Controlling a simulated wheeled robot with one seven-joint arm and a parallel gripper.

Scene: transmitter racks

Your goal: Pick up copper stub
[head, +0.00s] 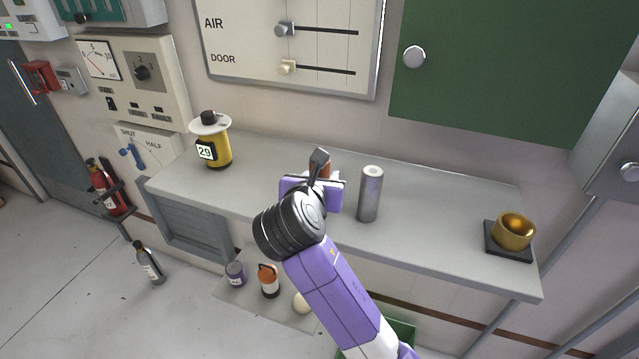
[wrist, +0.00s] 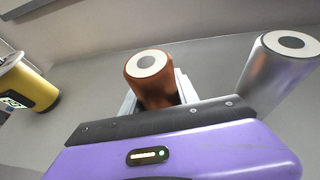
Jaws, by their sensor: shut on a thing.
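The copper stub (wrist: 153,84) is a short brown-copper cylinder with a pale ringed top, standing upright in the wrist view. My gripper (wrist: 155,100) is shut on it, with pale finger parts showing on both sides of the stub. In the head view the copper stub (head: 322,168) shows only in part behind my gripper (head: 318,182), over the grey shelf (head: 265,195). Its lower end is hidden, so I cannot tell whether it touches the shelf.
A taller silver cylinder (head: 370,195) stands close on the right. A yellow canister (head: 216,148) marked 29 stands at the left, and a brass cup (head: 514,231) on a dark base at the right. Several items, including an orange-topped bottle (head: 269,281), sit below the shelf.

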